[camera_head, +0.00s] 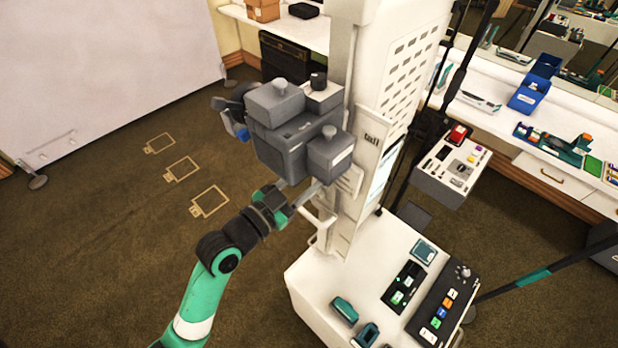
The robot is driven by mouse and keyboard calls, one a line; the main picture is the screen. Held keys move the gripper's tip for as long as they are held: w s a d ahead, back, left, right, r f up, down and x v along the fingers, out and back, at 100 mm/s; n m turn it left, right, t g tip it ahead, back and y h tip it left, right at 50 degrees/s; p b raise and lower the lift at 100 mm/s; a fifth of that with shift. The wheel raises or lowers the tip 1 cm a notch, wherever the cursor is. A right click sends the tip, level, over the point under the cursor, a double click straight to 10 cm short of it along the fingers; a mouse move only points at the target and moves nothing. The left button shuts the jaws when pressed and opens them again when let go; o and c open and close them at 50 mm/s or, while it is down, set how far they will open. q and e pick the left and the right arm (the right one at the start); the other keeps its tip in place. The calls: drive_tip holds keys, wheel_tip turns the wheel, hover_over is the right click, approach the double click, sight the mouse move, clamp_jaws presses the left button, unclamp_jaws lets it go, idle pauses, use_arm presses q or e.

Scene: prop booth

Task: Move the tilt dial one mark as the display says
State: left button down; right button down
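A grey boxy head unit (285,140) with several grey blocks is mounted on the white column (400,70). A black knob (318,81) stands on a white block at its top; I cannot tell whether it is the tilt dial. A narrow display (384,168) on the column's right face is seen at a steep angle, and its content is unreadable. My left arm, teal and black, comes up from the lower left. Its gripper (300,189) is at the lower side of the head unit, partly hidden; its finger gap and any contact are unclear. My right gripper is not in view.
The column's white base (330,285) carries teal items and a button panel (441,308). A control box (455,165) stands to the right, near black poles. A cluttered counter (500,115) runs behind. The brown floor (90,240) at left is open, with outlined marks.

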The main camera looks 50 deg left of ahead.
use_arm(q)
drive_tip(key=shift+m, duration=0.7)
drive_tip(key=shift+c, duration=1.9)
unclamp_jaws()
drive_tip(key=s+d+p, duration=0.1)
drive_tip(key=s, duration=1)
drive_tip(key=shift+s, duration=0.35)
